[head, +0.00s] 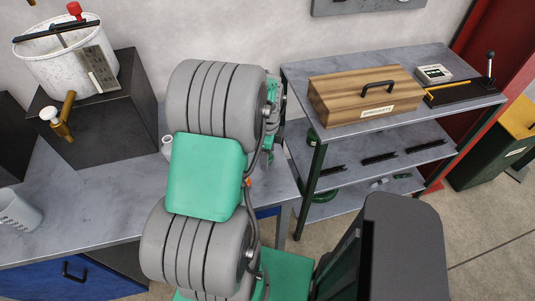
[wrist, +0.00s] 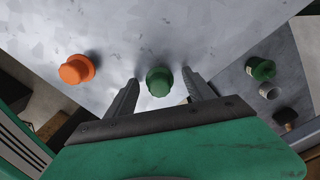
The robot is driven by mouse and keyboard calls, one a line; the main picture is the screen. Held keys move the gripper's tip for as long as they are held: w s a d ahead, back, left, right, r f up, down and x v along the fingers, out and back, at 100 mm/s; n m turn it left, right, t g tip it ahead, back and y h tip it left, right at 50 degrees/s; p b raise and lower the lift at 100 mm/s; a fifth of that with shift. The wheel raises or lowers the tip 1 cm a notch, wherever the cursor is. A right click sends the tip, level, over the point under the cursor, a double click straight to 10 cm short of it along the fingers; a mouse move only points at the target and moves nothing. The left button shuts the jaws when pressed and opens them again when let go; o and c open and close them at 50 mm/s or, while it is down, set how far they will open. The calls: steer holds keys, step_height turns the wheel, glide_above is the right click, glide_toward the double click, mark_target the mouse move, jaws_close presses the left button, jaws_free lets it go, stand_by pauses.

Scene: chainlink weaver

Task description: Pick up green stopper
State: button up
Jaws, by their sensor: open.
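A green stopper (wrist: 159,82) shows in the wrist view, standing out from a light grey surface. My gripper (wrist: 160,77) is open, with one finger on each side of the stopper. I see a gap on both sides, and I cannot tell how deep the stopper sits between the fingers. In the head view my arm hides the fingers and this stopper.
An orange stopper (wrist: 76,69) is left of my gripper. Another green piece (wrist: 261,69) and a pale ring (wrist: 269,91) are to the right. A shelf unit (head: 455,60) bears a wooden box (head: 345,97). A white bucket (head: 50,75) stands at the left.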

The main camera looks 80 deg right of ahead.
jaws_close()
stand_by(0.7)
